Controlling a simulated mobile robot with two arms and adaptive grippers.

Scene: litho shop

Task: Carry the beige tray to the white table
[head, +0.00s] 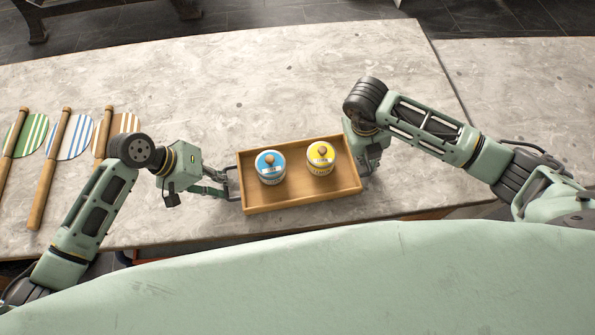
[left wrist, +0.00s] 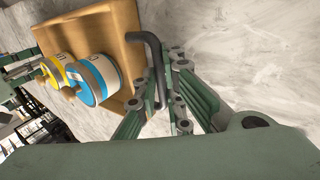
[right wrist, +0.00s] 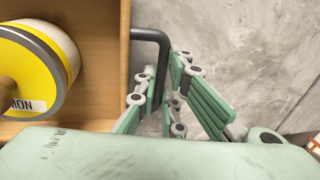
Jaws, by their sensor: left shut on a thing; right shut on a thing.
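The beige tray (head: 300,203) is a shallow wooden box at the front edge of the stone-topped table. A blue-lidded jar (head: 270,167) and a yellow-lidded jar (head: 320,158) stand upright in it. My left gripper (head: 232,184) is at the tray's left end; in the left wrist view its fingers (left wrist: 172,100) are shut on the dark bar handle. My right gripper (head: 362,165) is at the right end; in the right wrist view its fingers (right wrist: 160,95) close on the other dark handle. I cannot tell whether the tray touches the tabletop.
The grey stone table (head: 250,80) is wide and mostly clear behind the tray. At the left lie several striped round paddles (head: 72,138) with wooden rollers or handles (head: 48,170). A seam divides it from another slab (head: 530,85) at the right. Dark floor shows behind.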

